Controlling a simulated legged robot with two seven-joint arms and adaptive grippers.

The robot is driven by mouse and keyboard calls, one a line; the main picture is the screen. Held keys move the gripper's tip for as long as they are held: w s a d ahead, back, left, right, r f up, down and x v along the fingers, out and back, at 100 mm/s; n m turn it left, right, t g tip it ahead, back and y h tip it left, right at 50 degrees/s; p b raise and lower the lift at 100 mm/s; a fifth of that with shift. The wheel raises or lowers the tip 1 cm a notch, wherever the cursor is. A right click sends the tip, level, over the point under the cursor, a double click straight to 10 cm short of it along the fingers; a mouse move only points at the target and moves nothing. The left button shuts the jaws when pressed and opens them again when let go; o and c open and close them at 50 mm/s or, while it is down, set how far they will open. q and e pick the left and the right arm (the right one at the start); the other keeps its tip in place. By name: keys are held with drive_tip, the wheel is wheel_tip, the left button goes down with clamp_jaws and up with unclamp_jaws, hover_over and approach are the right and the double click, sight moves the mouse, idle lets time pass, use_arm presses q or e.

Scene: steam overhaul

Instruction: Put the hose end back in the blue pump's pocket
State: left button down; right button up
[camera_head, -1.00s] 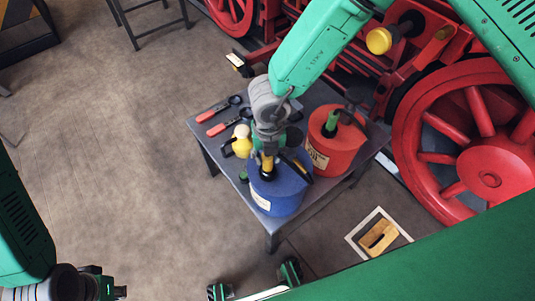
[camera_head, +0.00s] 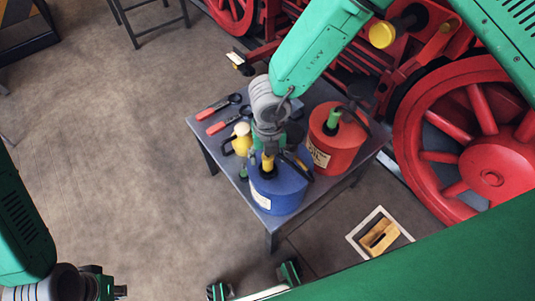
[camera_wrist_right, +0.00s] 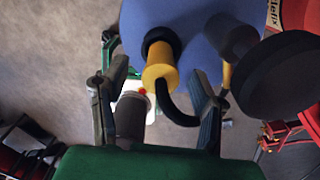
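The blue pump (camera_head: 285,192) stands on the grey table, and it fills the top of the right wrist view (camera_wrist_right: 210,30). The yellow hose end (camera_wrist_right: 160,66) is upright at the pump's black-rimmed pocket (camera_wrist_right: 160,38) and appears to sit in it; its exact depth is hidden. A black hose (camera_wrist_right: 178,112) curves away from it. My right gripper (camera_wrist_right: 158,80) is above the pump with its fingers on either side of the hose end, with visible gaps. My left gripper (camera_head: 112,291) is at the bottom left, partly cut off and away from the table.
A red can (camera_head: 335,150) stands close beside the pump. A small yellow can (camera_head: 242,138) and two red-handled tools (camera_head: 215,118) are on the table (camera_head: 205,150). Red locomotive wheels (camera_head: 480,150) stand at the right. A framed wooden piece (camera_head: 380,236) lies on the floor.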

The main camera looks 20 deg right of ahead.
drive_tip(key=shift+r, duration=0.25)
wheel_tip(320, 180, up, 11)
drive_tip(key=shift+r, duration=0.2)
idle(0.3)
